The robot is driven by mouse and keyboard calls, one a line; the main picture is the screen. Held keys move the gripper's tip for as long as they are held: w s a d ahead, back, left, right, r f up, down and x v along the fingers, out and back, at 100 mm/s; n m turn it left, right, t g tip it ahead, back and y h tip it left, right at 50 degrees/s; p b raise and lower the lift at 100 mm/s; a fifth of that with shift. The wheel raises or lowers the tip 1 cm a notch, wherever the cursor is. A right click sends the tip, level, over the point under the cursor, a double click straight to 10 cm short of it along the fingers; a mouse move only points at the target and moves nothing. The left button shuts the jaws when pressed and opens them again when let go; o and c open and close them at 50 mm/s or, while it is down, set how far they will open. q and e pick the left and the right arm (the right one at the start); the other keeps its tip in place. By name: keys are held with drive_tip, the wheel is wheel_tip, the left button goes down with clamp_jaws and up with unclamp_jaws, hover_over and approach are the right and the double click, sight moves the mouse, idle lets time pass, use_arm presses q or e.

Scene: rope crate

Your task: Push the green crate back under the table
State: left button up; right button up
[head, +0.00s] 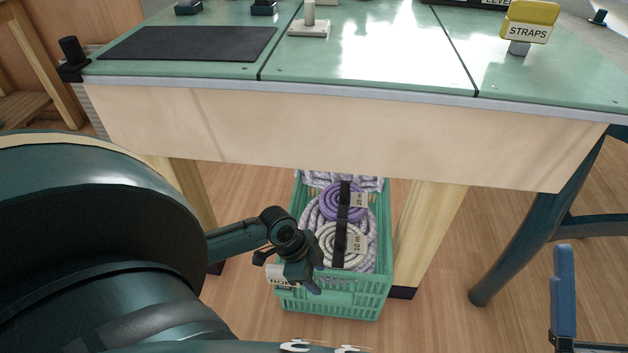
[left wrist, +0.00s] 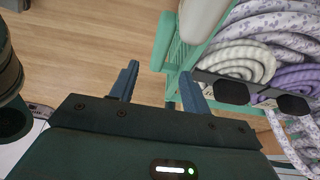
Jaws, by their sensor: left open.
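The green crate (head: 335,302) stands on the floor, its front part out from under the table's front panel and its rear hidden by it. It holds coiled purple rope (head: 345,200) and white rope (head: 337,238) under a dark strap. My left gripper (head: 312,287) is open at the crate's front left, by its partly hidden white label (head: 277,275). In the left wrist view the crate (left wrist: 178,55) lies at and beyond the right finger; I cannot tell whether they touch. A blue finger of my right gripper (head: 563,285) shows at lower right; its opening is unclear.
The table (head: 350,130) has a green top and a pale front panel. A pale leg (head: 428,225) stands close right of the crate, another (head: 190,190) to the left. A dark metal leg (head: 535,220) is further right. The floor before the crate is clear.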

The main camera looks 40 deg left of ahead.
use_arm(q)
drive_tip(key=shift+a+r, duration=0.1)
drive_tip(key=shift+r, duration=0.2)
idle(0.4)
